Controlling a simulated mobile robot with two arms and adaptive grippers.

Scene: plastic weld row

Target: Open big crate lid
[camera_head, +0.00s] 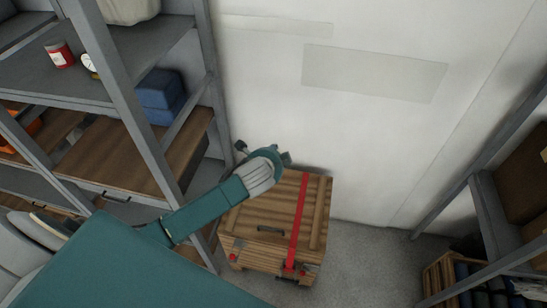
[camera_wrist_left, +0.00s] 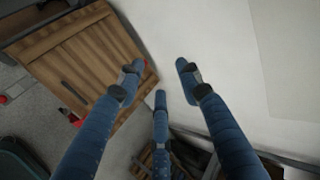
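The big wooden crate (camera_head: 262,262) stands on the floor against the wall in the head view. Its slatted lid (camera_head: 262,212) lies flat and looks closed, with a dark handle (camera_head: 270,229) and a red strap (camera_head: 299,222) across it. Red-marked latches show at the front. My left gripper (camera_head: 284,158) is at the lid's back left corner, partly hidden behind my wrist. In the left wrist view its fingers (camera_wrist_left: 162,84) are spread open with nothing between them. The lid (camera_wrist_left: 85,55) fills the upper left there, with one fingertip near or over its edge.
A grey shelf rack (camera_head: 118,78) stands close left of the crate, with a blue box (camera_head: 160,92) on it. A blank wall (camera_head: 350,120) is behind. Another rack (camera_head: 490,215) and a slatted crate (camera_head: 438,275) stand right. Floor (camera_head: 365,265) right of the crate is clear.

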